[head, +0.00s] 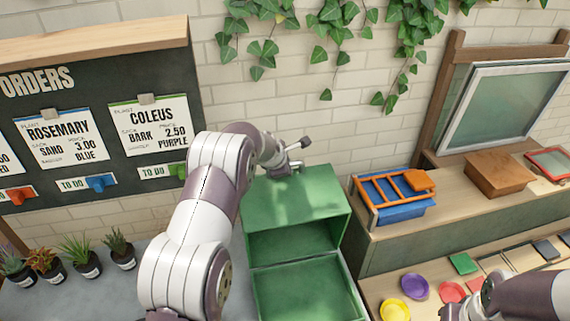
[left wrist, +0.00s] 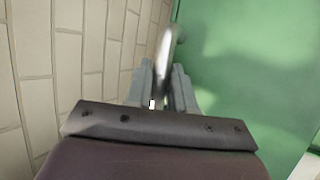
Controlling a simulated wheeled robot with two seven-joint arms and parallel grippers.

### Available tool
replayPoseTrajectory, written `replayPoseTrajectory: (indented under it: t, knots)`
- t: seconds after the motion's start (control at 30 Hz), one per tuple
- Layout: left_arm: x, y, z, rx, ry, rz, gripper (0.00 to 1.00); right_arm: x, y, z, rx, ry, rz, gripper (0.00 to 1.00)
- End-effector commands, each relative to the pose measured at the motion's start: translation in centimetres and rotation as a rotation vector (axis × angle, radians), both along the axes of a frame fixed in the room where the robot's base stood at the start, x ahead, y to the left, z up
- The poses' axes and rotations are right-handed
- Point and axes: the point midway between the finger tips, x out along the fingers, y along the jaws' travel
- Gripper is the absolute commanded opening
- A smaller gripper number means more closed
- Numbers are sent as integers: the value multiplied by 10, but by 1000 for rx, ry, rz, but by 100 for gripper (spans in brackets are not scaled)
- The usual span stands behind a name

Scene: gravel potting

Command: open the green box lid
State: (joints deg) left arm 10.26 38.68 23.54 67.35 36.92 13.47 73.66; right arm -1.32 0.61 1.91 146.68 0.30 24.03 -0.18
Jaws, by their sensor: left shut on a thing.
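The green box (head: 305,292) stands at the bottom centre of the head view. Its lid (head: 298,200) appears raised toward the brick wall, with a shadowed gap under it and the box's lower part showing in front. My left gripper (head: 291,166) is at the lid's far upper edge, shut on a thin metal handle (head: 303,144). In the left wrist view the fingers (left wrist: 163,88) close around this handle (left wrist: 167,50), with the green lid (left wrist: 250,70) to the right.
An orders board (head: 95,80) hangs at the left above potted plants (head: 75,258). A blue crate with an orange rack (head: 395,198) stands right of the box. Coloured saucers (head: 415,287) lie at the lower right near my right arm. The brick wall (head: 260,100) is close behind the lid.

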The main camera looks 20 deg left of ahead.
Motion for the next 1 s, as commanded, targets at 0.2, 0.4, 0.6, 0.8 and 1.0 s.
replayPoseTrajectory:
  t: [0.2, 0.4, 0.6, 0.8, 1.0]
  knots:
    - [-1, -1, -1, -2, 4, -1, 40, 0, 0, 0, 0, 0, 0, 49]
    - [-1, 0, -1, -1, 3, -1, 44, 0, 0, 0, 0, 0, 0, 49]
    - [-4, 0, 2, -2, 3, 0, 44, 0, 0, -2, 0, 0, 0, 49]
    - [-26, 2, 29, 0, -2, 1, 44, 0, 0, -14, 0, 0, 0, 49]
    - [-60, 3, 70, 0, -1, 0, 44, 0, 0, -23, 0, 0, 0, 49]
